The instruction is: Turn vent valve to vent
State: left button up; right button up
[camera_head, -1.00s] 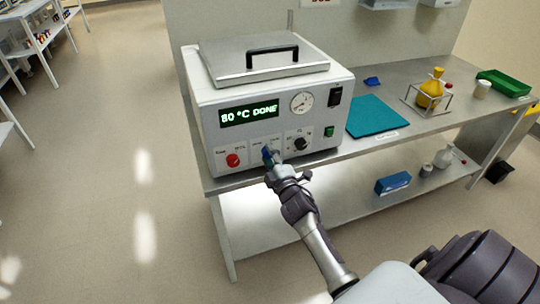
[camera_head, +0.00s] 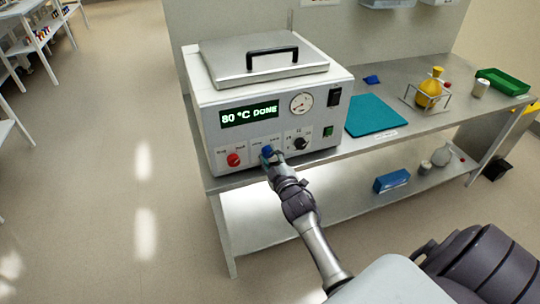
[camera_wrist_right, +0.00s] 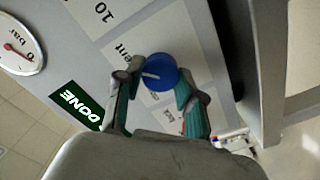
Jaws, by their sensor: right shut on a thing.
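The vent valve is a blue round knob (camera_head: 267,151) on the front panel of a white oven-like unit (camera_head: 213,160). In the right wrist view the knob (camera_wrist_right: 163,68) shows a white pointer line, which points to the left of that picture. A partly hidden label ending in "ent" is beside the knob. My right gripper (camera_head: 271,158) is shut on the knob, with one finger on either side in the wrist view (camera_wrist_right: 159,80). My left gripper is not in view.
A red knob (camera_head: 233,159) and a black knob (camera_head: 300,143) flank the blue one. The display (camera_head: 249,115) reads 80 °C DONE. A teal mat (camera_head: 375,115), a yellow flask (camera_head: 429,92) and a green tray (camera_head: 503,82) are on the bench to the right.

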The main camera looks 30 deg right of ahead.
jog(key=shift+f, duration=0.1)
jog(key=o, duration=1.1)
jog(key=shift+o, duration=0.2)
jog(key=v, duration=1.2)
